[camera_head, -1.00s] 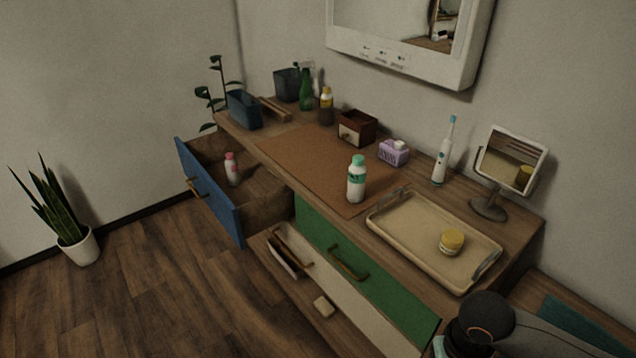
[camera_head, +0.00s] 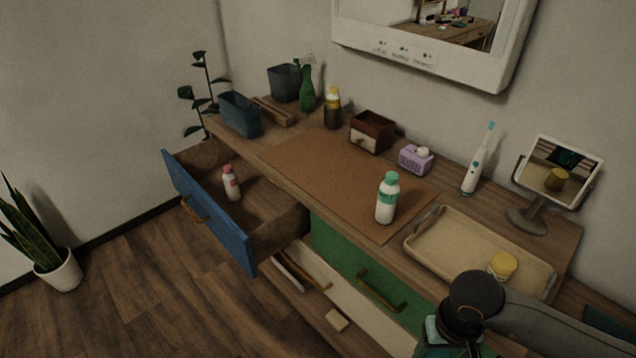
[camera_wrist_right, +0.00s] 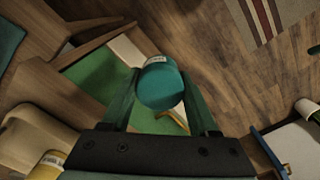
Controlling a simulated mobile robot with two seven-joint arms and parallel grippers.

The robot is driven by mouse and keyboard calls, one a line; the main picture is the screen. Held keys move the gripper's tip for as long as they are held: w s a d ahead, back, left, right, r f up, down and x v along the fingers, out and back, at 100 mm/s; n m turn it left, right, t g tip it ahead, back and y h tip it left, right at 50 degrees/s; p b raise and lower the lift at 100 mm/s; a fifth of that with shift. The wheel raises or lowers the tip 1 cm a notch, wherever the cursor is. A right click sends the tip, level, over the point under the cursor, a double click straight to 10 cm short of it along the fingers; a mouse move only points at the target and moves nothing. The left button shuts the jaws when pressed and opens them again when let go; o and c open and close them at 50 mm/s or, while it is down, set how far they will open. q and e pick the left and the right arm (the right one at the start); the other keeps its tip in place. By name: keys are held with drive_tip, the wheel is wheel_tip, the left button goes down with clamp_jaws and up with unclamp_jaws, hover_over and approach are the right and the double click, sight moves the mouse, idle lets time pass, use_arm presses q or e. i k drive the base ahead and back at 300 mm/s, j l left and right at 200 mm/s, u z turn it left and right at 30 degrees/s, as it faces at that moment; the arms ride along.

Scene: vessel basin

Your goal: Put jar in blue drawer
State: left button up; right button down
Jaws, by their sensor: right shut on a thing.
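A jar with a teal lid (camera_wrist_right: 162,82) is between the two dark green fingers of my right gripper (camera_wrist_right: 160,100) in the right wrist view. The gripper is shut on it; the lid hides most of its body. In the head view my right arm is at the bottom right, in front of the green drawer, and the held jar is not clearly visible. The blue drawer (camera_head: 208,215) stands pulled open at the left of the cabinet. A white bottle with a pink cap (camera_head: 231,184) stands inside it, with free floor around. My left gripper is not in view.
A beige tray (camera_head: 440,250) holds a yellow-lidded jar (camera_head: 502,267). A teal-capped bottle (camera_head: 387,198) stands on the brown mat (camera_head: 320,180). Below the green drawer (camera_head: 350,268), a pale drawer (camera_head: 345,302) is open with small items. A mirror (camera_head: 560,175) stands at the right.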

sight(256, 219)
drive_tip(key=i+j, duration=0.2)
drive_tip(key=i+j+z, duration=0.1)
drive_tip(key=j, duration=0.35)
drive_tip(key=i+j, duration=0.3)
drive_tip(key=i+j+z, duration=0.1)
drive_tip(key=j, duration=0.25)
drive_tip(key=i+j, duration=0.3)
drive_tip(key=i+j+z, duration=0.1)
drive_tip(key=j, duration=0.3)
drive_tip(key=i+j, duration=0.25)
drive_tip(key=j, duration=0.15)
drive_tip(key=z, duration=0.05)
